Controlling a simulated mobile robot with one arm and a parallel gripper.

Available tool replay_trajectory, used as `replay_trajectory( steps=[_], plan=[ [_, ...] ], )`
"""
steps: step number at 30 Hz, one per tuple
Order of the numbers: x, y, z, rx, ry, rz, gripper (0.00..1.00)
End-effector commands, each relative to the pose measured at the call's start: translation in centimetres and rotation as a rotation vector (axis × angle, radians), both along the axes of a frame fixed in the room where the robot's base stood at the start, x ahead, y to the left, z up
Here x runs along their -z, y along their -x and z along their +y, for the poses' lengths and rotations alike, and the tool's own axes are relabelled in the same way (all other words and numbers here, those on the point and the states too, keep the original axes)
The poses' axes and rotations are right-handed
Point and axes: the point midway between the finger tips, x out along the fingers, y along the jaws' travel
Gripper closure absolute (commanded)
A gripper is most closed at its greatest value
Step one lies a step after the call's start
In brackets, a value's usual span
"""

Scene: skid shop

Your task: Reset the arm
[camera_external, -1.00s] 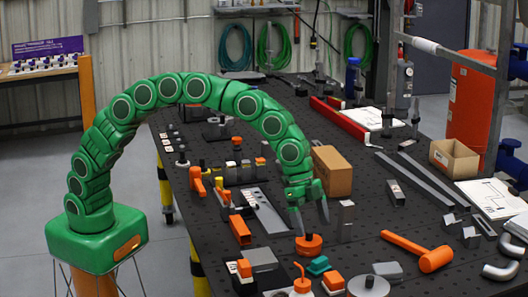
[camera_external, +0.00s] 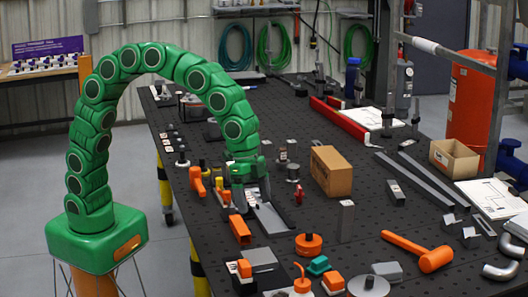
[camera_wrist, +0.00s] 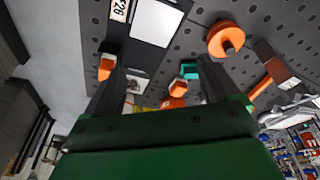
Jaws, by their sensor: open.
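My green segmented arm arches from its base at the left over the near edge of the dark perforated table (camera_external: 350,220). My gripper (camera_external: 252,206) points down above the left part of the table, over a grey metal plate (camera_external: 270,218). In the wrist view the two dark fingers of my gripper (camera_wrist: 160,90) stand wide apart with nothing held between them. Its exact height over the plate is hard to tell.
An orange knob (camera_external: 308,244), a small metal block (camera_external: 346,220) and a cardboard box (camera_external: 331,171) stand to the right of my gripper. An orange mallet (camera_external: 420,250) lies farther right. Orange and teal parts (camera_external: 318,265) crowd the near edge. Bare table shows between the block and mallet.

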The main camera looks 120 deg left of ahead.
Motion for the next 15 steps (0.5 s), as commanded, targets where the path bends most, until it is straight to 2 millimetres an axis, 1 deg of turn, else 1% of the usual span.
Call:
replay_trajectory(
  steps=[1,7,15],
  plan=[
    [-0.3,1.5,-0.1,-0.013,-0.006,0.010,0.11],
    [-0.8,6.8,-0.2,-0.080,-0.034,0.051,0.11],
    [-1.3,14.2,0.5,-0.188,-0.083,0.095,0.11]
  ],
)
